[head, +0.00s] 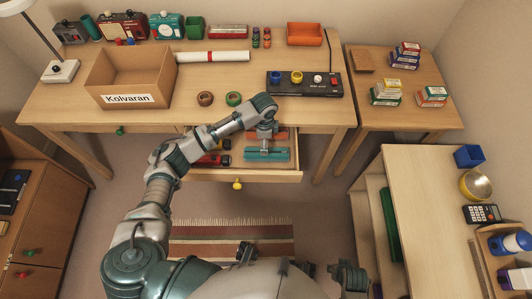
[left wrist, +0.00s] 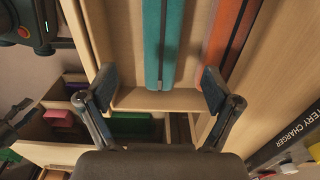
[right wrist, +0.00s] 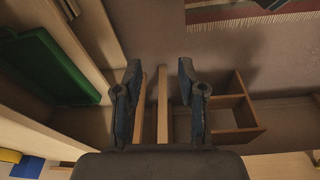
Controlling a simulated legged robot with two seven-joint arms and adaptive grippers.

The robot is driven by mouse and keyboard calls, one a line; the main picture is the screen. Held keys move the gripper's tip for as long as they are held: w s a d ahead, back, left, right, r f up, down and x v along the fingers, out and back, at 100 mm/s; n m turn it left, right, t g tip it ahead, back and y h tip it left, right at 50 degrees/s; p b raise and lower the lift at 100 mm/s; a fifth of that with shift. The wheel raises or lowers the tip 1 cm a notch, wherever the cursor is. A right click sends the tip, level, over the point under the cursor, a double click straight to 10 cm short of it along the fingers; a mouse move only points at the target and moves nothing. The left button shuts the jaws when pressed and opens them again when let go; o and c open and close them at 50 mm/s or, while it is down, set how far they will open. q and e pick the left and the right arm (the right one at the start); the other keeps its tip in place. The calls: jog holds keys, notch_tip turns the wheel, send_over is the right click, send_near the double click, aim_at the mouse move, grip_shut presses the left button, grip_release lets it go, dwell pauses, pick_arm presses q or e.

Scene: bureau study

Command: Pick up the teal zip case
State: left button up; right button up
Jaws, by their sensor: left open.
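The teal zip case (head: 268,155) lies in the open desk drawer (head: 262,176), near its right end. In the left wrist view the teal case (left wrist: 163,45) runs upward between my left fingertips, with a dark zip line along its right side. My left gripper (left wrist: 157,82) is open and empty over the drawer, one finger on each side of the case's line. My right gripper (right wrist: 160,82) is open and empty, away from the drawer.
An orange case (left wrist: 222,45) lies beside the teal one, close to the right finger. A red and black object (head: 212,160) lies left in the drawer. On the desk stand a cardboard box (head: 128,99) and a black charger (head: 305,84). A side table (head: 425,185) is at right.

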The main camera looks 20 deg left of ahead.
pick_arm(q)
jog(key=f, duration=0.2)
jog(key=d+f+b, duration=0.1)
jog(key=f, duration=0.2)
jog(key=shift+w, duration=0.15)
jog(key=shift+a+f, duration=0.2)
jog(key=shift+f, duration=0.2)
jog(key=shift+a+f+b, duration=0.2)
jog(key=shift+f+b, duration=0.2)
jog(key=shift+f, duration=0.35)
jog(key=f, duration=0.1)
jog(key=f+b, duration=0.1)
jog(key=f, duration=0.1)
jog(key=shift+w+a, duration=0.1)
jog(key=shift+a, duration=0.1)
jog(key=shift+d+f, duration=0.15)
jog(key=shift+d, duration=0.25)
jog(key=shift+c, duration=0.7)
jog(key=c, duration=0.8)
jog(key=shift+a, duration=0.15)
jog(key=c, duration=0.4)
jog(key=shift+a, duration=0.1)
pick_arm(e)
jog(key=w+a+r+t, duration=0.1)
jog(key=w+r+t, duration=0.1)
jog(key=w+r, duration=0.2)
jog(key=shift+w+r+t+y, duration=0.25)
jog(key=shift+r+t+y, duration=0.15)
